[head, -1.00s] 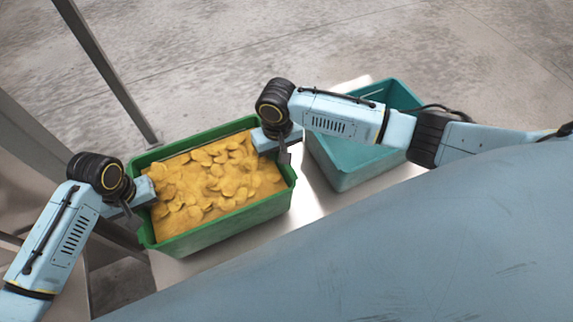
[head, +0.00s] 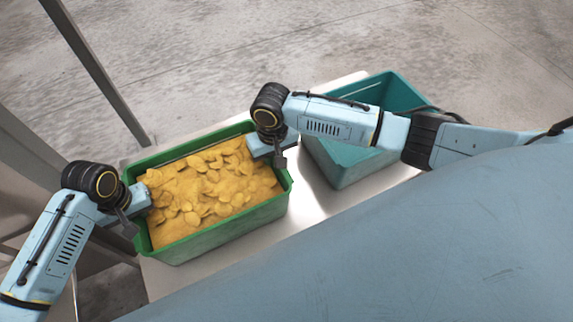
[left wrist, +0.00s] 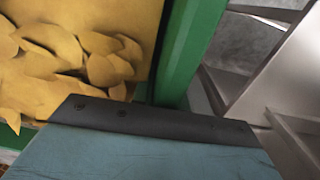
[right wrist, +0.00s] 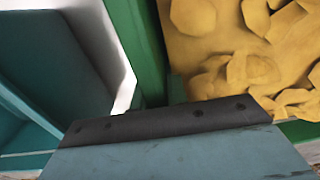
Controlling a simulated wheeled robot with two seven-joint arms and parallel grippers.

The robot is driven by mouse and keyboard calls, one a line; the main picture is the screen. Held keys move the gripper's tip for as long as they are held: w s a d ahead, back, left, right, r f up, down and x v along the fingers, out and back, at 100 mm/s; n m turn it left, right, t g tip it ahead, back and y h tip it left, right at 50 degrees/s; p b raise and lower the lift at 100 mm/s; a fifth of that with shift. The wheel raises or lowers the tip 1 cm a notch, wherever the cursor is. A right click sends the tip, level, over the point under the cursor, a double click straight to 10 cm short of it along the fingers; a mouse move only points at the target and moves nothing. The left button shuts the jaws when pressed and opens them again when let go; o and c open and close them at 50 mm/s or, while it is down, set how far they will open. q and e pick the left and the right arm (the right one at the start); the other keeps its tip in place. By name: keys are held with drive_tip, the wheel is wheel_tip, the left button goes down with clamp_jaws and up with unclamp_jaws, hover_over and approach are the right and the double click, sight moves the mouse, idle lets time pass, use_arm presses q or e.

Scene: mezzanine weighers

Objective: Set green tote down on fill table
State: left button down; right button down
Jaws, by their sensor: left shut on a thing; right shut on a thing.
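The green tote (head: 225,224) is full of yellow chips (head: 210,190) and is over the left part of the pale fill table (head: 305,208) in the head view. I cannot tell whether its base touches the tabletop. My left gripper (head: 138,205) is shut on the tote's left end wall, and the green rim (left wrist: 190,50) shows at its jaw in the left wrist view. My right gripper (head: 280,150) is shut on the right end wall, and the rim (right wrist: 140,50) also shows in the right wrist view. The tote's underside is hidden.
A teal tote (head: 345,165) stands on the table just right of the green tote, partly hidden by my right arm. A narrow strip of bare tabletop lies between them. A grey post (head: 95,75) rises at the back left.

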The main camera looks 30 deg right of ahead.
use_arm(q)
drive_tip(key=shift+d+f+b, duration=0.35)
drive_tip(key=shift+d, duration=0.3)
use_arm(e)
drive_tip(key=shift+a+f, duration=0.35)
drive_tip(key=shift+a, duration=0.35)
use_arm(q)
drive_tip(key=c, duration=1.4)
unclamp_jaws()
drive_tip(key=shift+r, duration=0.1)
use_arm(e)
drive_tip(key=c, duration=1.4)
unclamp_jaws()
drive_tip(key=shift+s+r, duration=0.1)
use_arm(q)
drive_tip(key=shift+a, duration=0.2)
use_arm(e)
drive_tip(key=shift+d, duration=0.2)
use_arm(q)
drive_tip(key=r, duration=1.1)
drive_tip(key=shift+a, duration=0.25)
use_arm(e)
drive_tip(key=shift+d, duration=0.15)
use_arm(q)
drive_tip(key=shift+r, duration=0.45)
drive_tip(key=shift+s, duration=0.1)
use_arm(e)
drive_tip(key=r, duration=1.2)
drive_tip(key=shift+d, duration=0.25)
drive_tip(key=shift+f, duration=0.1)
